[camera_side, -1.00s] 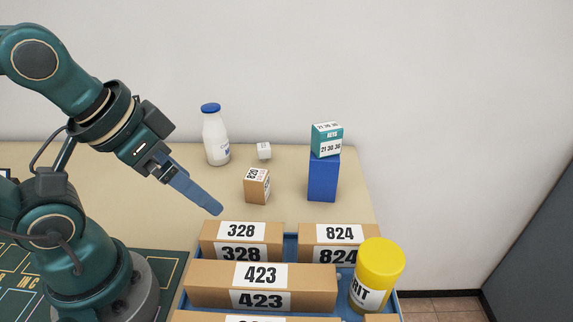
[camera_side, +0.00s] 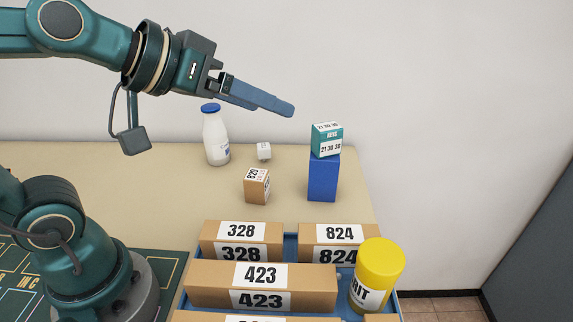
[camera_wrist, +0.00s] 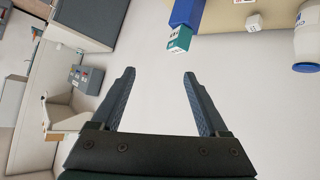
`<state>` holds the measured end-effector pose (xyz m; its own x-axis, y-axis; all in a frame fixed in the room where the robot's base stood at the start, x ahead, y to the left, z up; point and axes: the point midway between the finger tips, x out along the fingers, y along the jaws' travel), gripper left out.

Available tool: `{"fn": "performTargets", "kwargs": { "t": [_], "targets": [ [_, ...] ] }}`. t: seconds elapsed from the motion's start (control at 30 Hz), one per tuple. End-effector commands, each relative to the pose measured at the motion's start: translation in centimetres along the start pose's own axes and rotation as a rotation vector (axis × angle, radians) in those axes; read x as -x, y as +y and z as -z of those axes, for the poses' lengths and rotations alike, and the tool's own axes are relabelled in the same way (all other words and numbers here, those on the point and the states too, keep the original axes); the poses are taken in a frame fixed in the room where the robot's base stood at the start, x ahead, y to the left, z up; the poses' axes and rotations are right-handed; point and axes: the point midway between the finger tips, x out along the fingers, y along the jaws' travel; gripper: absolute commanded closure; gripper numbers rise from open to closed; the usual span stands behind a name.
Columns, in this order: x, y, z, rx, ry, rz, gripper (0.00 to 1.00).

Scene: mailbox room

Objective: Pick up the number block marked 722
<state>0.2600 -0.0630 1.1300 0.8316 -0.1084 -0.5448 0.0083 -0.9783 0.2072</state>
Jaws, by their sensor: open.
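I can read 722 on no block in either view. A small brown block (camera_side: 257,186) stands on the table with a sideways label that seems to read 820. A tiny white cube (camera_side: 264,151) lies behind it, its marking too small to read. My gripper (camera_side: 283,107) is raised above the table, pointing right, left of and higher than the teal block. In the wrist view my gripper (camera_wrist: 158,75) is open, with nothing between its fingers. The white cube (camera_wrist: 254,22) shows at the top right there.
A teal block (camera_side: 327,139) marked KEYS sits on a blue box (camera_side: 323,178). A blue-capped bottle (camera_side: 216,140) stands left. In front, a blue tray (camera_side: 291,247) holds boxes marked 328 (camera_side: 241,231), 824 (camera_side: 338,233) and 423 (camera_side: 261,275), plus a yellow-lidded jar (camera_side: 377,270).

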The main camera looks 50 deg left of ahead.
Motion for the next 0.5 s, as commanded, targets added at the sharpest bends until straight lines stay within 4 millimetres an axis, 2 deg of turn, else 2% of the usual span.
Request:
{"fn": "performTargets", "kwargs": {
  "t": [0.03,0.1,0.23,0.37,0.5],
  "targets": [
    [-1.1,0.2,2.1,0.049,0.058,-0.008,0.22],
    [-2.5,-0.1,5.1,0.123,0.147,-0.003,0.22],
    [-5.5,-2.0,9.2,0.260,0.282,0.061,0.22],
    [-8.7,-5.1,11.0,0.369,0.376,0.181,0.22],
    [-11.9,-9.1,10.7,0.446,0.438,0.352,0.22]
  ]
}}
